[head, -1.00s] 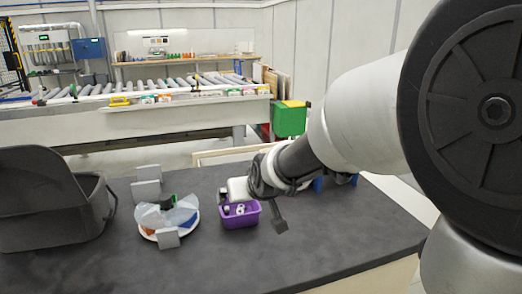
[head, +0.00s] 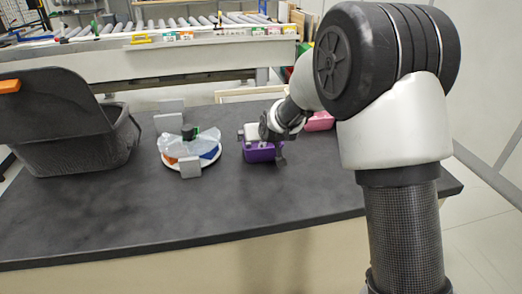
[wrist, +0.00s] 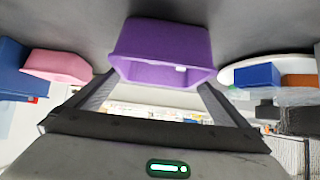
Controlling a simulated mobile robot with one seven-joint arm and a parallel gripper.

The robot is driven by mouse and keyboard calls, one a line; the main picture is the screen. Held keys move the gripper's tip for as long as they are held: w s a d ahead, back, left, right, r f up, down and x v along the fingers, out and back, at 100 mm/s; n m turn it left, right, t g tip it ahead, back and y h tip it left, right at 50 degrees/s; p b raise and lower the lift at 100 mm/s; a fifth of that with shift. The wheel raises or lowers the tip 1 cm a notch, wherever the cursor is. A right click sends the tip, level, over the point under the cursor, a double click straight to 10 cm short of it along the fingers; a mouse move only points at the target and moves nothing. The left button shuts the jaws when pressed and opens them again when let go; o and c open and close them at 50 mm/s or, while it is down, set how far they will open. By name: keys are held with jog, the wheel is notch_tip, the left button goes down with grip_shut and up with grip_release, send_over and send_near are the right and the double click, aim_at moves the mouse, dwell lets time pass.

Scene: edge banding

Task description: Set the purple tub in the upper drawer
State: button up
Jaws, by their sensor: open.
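The purple tub (head: 258,154) stands on the dark counter, right of the round white tray, in the head view. In the wrist view the tub (wrist: 160,45) fills the top middle, seen from close. My gripper (wrist: 156,82) is open, with one finger towards each side of the tub. I cannot tell whether the fingers touch it. In the head view my gripper (head: 262,134) is over the tub and hides part of its top. I cannot make out the upper drawer for certain. A pale wooden frame (head: 250,93) shows beyond the counter's far edge.
A pink tub (head: 320,122) stands right of my gripper, partly behind my arm. The round tray (head: 178,166) holds clear bags and coloured pieces, with grey blocks beside it. A dark lidded bin (head: 75,150) stands at the left. The counter's front is clear.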

jog(key=f, duration=0.1)
jog(key=w+f+b, duration=0.1)
jog(key=w+f, duration=0.1)
jog(key=shift+w+a+f, duration=0.25)
jog(key=shift+a+f, duration=0.05)
jog(key=shift+w+a+f, duration=0.1)
jog(key=shift+w+f, duration=0.1)
jog(key=shift+w, duration=0.25)
jog(key=c, duration=0.9)
